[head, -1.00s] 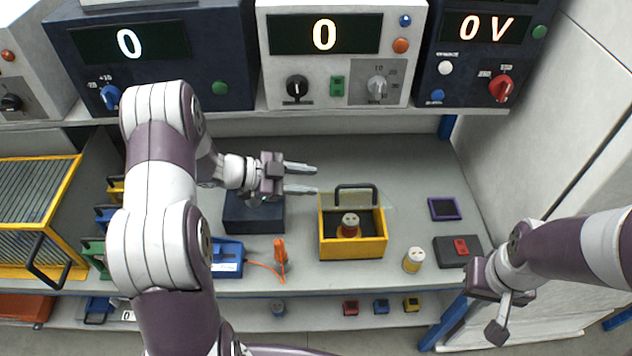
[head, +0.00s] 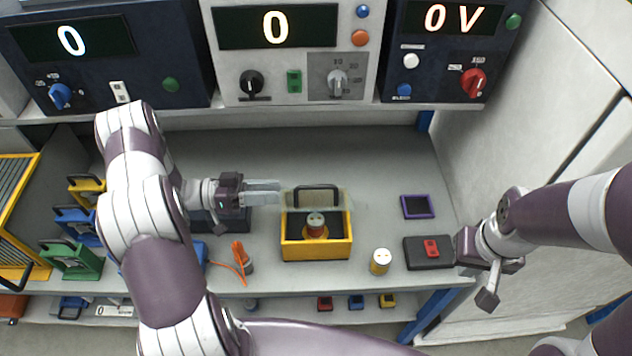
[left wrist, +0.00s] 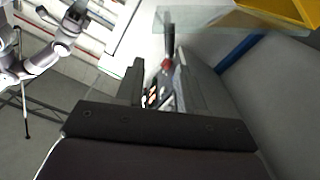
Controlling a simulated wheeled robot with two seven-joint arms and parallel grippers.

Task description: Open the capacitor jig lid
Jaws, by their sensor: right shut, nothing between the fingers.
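The yellow capacitor jig (head: 290,250) stands on the bench, with a red-brown capacitor (head: 316,229) inside its dark well. Its clear lid (head: 345,200) with a black arched handle (head: 316,188) shows at the jig's back edge; its exact tilt is hard to tell. The lid's glass also shows at the top of the left wrist view (left wrist: 215,20), beside the yellow frame. My left gripper (head: 280,192) is open, pointing right, its fingertips close to the lid's left edge and short of the handle. My right gripper (head: 487,299) is shut and empty, low at the right.
A yellow-white cylinder (head: 380,262) stands right of the jig, near a dark block with a red part (head: 430,252) and a purple-framed pad (head: 417,206). An orange probe (head: 240,255) stands left of the jig. Instruments (head: 290,60) line the shelf above. The bench behind the jig is clear.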

